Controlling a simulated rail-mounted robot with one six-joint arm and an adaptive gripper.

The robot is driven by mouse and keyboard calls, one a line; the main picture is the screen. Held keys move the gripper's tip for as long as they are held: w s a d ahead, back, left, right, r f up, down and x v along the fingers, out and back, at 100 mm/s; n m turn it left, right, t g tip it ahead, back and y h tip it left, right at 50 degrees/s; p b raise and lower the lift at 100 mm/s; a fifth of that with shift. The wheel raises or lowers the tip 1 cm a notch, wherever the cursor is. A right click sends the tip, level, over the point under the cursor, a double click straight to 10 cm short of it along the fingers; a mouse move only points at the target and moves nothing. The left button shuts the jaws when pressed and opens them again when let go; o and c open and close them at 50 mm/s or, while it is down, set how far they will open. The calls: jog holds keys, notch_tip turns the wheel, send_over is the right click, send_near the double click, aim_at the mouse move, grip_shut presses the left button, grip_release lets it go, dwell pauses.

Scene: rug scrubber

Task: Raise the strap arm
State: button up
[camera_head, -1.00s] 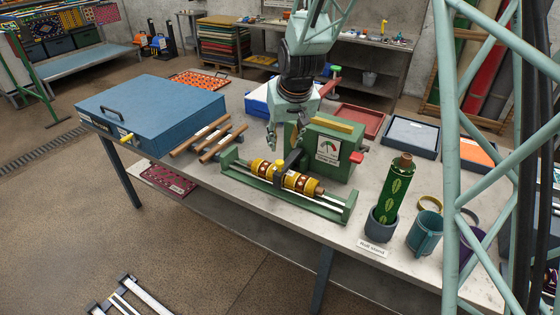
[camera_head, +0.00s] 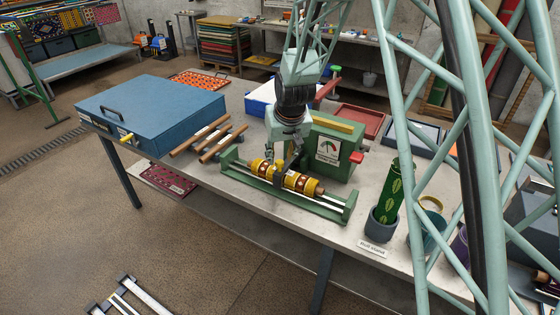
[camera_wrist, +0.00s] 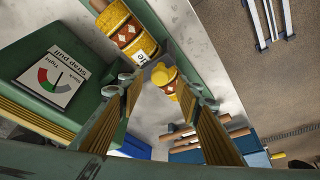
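The patterned yellow and brown rug roll (camera_head: 302,183) lies in the green scrubber frame (camera_head: 325,207). The dark strap arm (camera_head: 279,175) crosses over the roll, lowered. My gripper (camera_head: 276,157) points down just above the strap arm and hides the knob in the head view. In the wrist view my gripper (camera_wrist: 165,88) has its fingers apart, with the knob and roll beyond the gap. I cannot tell whether a finger touches the knob.
The green housing (camera_head: 338,150) with a strap pull dial stands close behind the roll. Wooden rods (camera_head: 205,139) and a blue case (camera_head: 155,105) are to the left. A green roll (camera_head: 391,190) stands in a grey cup (camera_head: 381,226) at the right.

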aim_at(280, 162)
jog(key=shift+x, duration=1.6)
jog(key=shift+r, duration=0.1)
grip_shut()
